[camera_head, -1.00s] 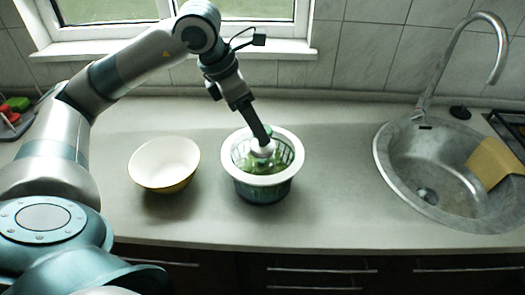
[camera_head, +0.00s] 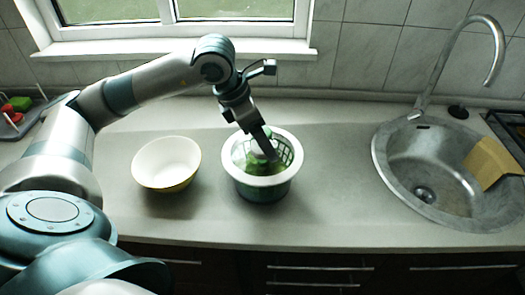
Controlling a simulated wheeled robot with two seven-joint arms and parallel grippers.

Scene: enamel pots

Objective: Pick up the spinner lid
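The salad spinner (camera_head: 262,187) stands on the counter in the middle of the view, a green bowl with a white rim and a slatted basket. Leafy green stuff (camera_head: 256,167) shows inside it. My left gripper (camera_head: 271,155) reaches down from the upper left, its tip over the spinner's opening. A pale piece with a green top, which looks like the spinner lid's knob (camera_head: 262,133), shows partly behind the fingers. The lid's outline is not clear, and I cannot tell whether the fingers hold it. My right gripper is not in view.
A cream bowl (camera_head: 166,163) stands left of the spinner. A round stone sink (camera_head: 400,186) with a tall tap (camera_head: 442,75) and a tan cloth-like piece (camera_head: 494,162) is at the right. The counter between spinner and sink is clear.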

